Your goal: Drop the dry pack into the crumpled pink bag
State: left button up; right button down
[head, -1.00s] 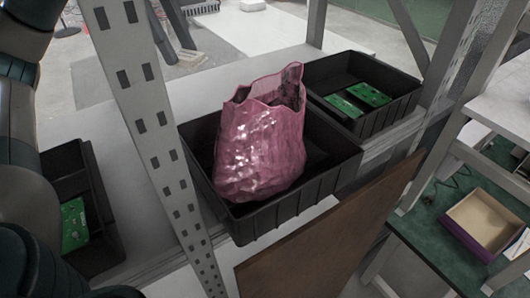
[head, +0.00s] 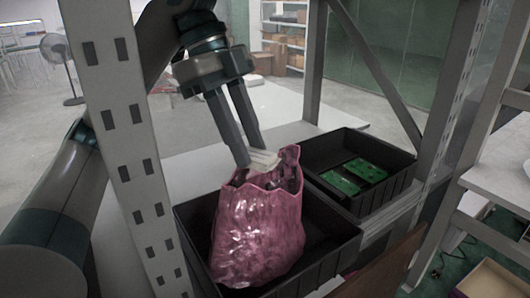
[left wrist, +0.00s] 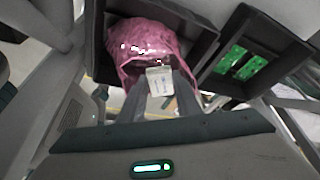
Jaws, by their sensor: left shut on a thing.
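The crumpled pink bag (head: 255,235) stands upright with its mouth open in a black bin (head: 325,248). My left gripper (head: 247,160) comes down from above and is shut on a small white pack, the dry pack (head: 262,160). The pack is at the bag's mouth, near its back rim; I cannot tell how far it is inside. In the left wrist view the dry pack (left wrist: 159,82) sits between the fingertips, in front of the pink bag (left wrist: 150,42). My right gripper is not in view.
A second black bin (head: 395,192) with green circuit boards (head: 363,169) stands to the right on the shelf. A grey perforated post (head: 125,130) rises at the left, close to my left arm. Another post stands at the right.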

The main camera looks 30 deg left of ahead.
aim_at(265, 157)
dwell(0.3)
pick_arm(q)
jog(key=shift+d+f, duration=0.25)
jog(key=shift+d, duration=0.7)
jog(key=shift+d+f, duration=0.2)
jog(key=shift+d, duration=0.7)
jog(key=shift+f, duration=0.2)
jog(key=shift+a+f, duration=0.1)
jog(key=shift+a, duration=0.05)
jog(key=shift+a, duration=0.1)
jog(key=shift+f, duration=0.2)
jog(key=o, duration=1)
jog(key=shift+r, duration=0.1)
